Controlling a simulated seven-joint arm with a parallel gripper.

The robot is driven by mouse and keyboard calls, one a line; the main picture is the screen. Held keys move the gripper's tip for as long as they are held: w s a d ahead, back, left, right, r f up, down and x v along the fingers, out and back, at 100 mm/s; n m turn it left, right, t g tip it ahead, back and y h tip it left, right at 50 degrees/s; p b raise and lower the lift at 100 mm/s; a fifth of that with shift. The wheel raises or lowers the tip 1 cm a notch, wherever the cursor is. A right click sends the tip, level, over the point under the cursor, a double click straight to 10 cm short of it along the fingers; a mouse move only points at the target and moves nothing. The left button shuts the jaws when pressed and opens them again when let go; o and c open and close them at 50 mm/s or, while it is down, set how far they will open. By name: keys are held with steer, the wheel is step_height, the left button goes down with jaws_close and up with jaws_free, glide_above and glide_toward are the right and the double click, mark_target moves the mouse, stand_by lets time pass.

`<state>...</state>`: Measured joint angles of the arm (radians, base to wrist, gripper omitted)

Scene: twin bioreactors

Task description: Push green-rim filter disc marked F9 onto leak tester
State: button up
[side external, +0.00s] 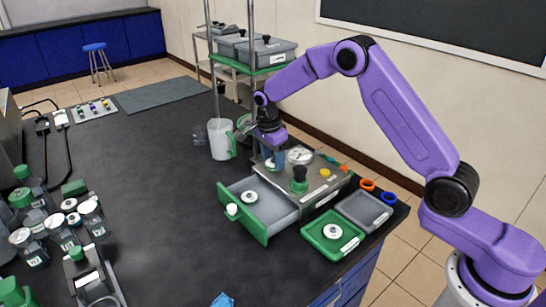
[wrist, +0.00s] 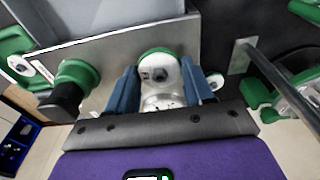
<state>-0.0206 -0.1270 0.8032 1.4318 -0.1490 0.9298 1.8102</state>
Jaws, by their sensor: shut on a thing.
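The leak tester (side external: 322,184) is a metal box with a round gauge (side external: 299,155), a green-and-black knob (side external: 299,180) and a yellow button (side external: 325,173). In the side view my gripper (side external: 272,155) is low over the tester's far-left end, beside the gauge. The held disc is mostly hidden there, and I cannot tell whether it touches the tester.
The tester's drawer (side external: 262,222) is open, with a white disc (side external: 249,196) in it. A green tray (side external: 313,233) with another disc and a grey tray (side external: 365,209) stand in front. A white jug (side external: 220,139) stands close left of my gripper. Jars crowd the left; the middle counter is clear.

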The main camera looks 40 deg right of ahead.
steer(key=o, duration=1.4)
steer(key=shift+o, duration=0.2)
steer(key=shift+r, duration=3.5)
jaws_close()
